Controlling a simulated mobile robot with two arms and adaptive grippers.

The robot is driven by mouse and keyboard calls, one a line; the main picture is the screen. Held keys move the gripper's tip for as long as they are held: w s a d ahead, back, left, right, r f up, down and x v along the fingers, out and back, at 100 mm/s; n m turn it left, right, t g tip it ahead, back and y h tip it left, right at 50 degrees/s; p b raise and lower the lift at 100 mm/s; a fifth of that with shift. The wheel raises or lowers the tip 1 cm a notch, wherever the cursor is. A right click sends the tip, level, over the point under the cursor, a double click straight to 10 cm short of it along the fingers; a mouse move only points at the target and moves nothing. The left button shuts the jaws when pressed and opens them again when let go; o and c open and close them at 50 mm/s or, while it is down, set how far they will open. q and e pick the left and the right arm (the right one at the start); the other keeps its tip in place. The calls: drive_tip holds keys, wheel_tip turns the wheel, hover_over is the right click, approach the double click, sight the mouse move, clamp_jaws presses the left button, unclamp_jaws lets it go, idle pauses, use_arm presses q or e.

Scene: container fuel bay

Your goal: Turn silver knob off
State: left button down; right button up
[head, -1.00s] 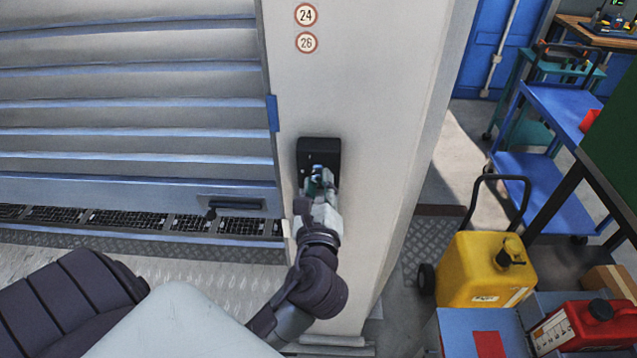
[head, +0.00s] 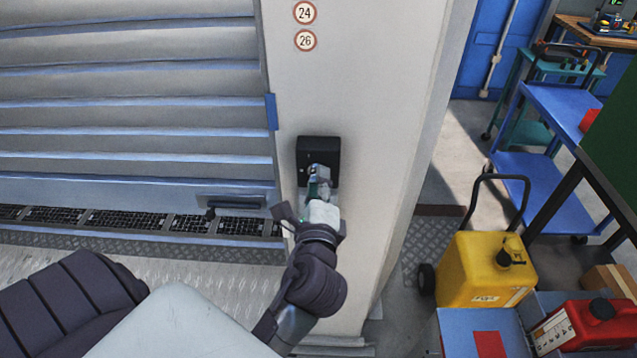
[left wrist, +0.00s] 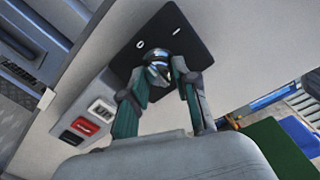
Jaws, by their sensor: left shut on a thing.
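The silver knob (left wrist: 158,68) sits on a black switch box (head: 319,152) on the pale column. In the left wrist view the black plate (left wrist: 178,35) shows with small white marks above the knob. My left gripper (head: 318,178) is at the box, its green-padded fingers either side of the knob and shut on it (left wrist: 163,82). The fingers hide part of the knob in the head view. My right gripper is not in view.
A red switch (left wrist: 84,126) and a white one (left wrist: 101,110) sit beside the plate. A slatted shutter (head: 130,100) stands left of the column. A yellow canister (head: 480,270), a red canister (head: 585,328) and a blue cart (head: 545,180) stand to the right.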

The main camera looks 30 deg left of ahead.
use_arm(q)
drive_tip(key=c, duration=0.9)
unclamp_jaws()
drive_tip(key=shift+o, duration=0.2)
drive_tip(key=v, duration=0.7)
drive_tip(key=shift+s, duration=0.25)
drive_tip(key=shift+d, duration=0.15)
